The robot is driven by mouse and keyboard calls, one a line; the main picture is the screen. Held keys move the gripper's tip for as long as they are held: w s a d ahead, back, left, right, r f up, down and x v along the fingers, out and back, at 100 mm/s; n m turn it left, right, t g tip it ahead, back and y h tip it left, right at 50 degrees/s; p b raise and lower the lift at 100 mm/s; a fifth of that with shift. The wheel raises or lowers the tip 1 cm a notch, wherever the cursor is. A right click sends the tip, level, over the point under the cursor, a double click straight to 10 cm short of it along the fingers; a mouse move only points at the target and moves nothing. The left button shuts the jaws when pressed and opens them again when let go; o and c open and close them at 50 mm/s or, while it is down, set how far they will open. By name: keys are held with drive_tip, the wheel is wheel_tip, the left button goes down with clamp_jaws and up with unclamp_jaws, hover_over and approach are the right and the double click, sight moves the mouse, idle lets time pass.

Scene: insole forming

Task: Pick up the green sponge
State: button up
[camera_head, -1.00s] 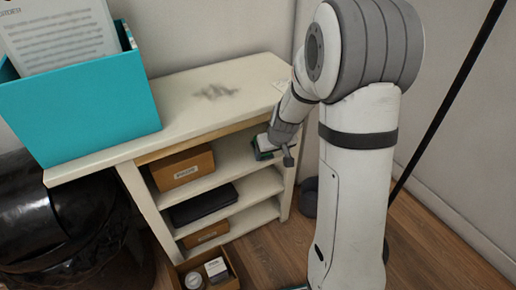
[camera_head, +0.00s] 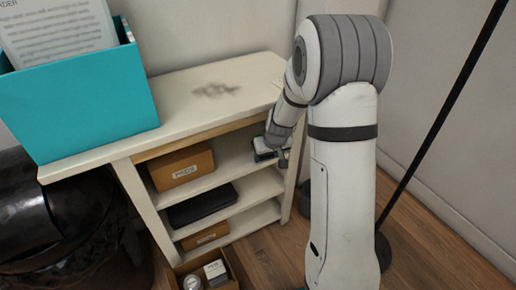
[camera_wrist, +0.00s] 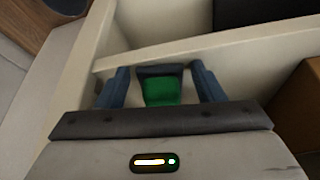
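The green sponge (camera_wrist: 162,91) shows in the wrist view, between the two blue-grey fingers of my gripper (camera_wrist: 161,76). It has a dark part along its far edge. A narrow gap shows on each side, so the fingers look open and not touching it. In the head view my gripper (camera_head: 270,152) is at the right end of the shelf unit's upper shelf. My wrist hides much of that spot, and I cannot make out the sponge clearly there.
The cream shelf unit (camera_head: 178,97) has side walls and a top board close to my arm. A brown box (camera_head: 182,168) and a black case (camera_head: 203,204) lie on its shelves. A teal bin (camera_head: 80,105) stands on top. An open carton (camera_head: 232,267) is on the floor.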

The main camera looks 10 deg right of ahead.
drive_tip(key=c, duration=0.7)
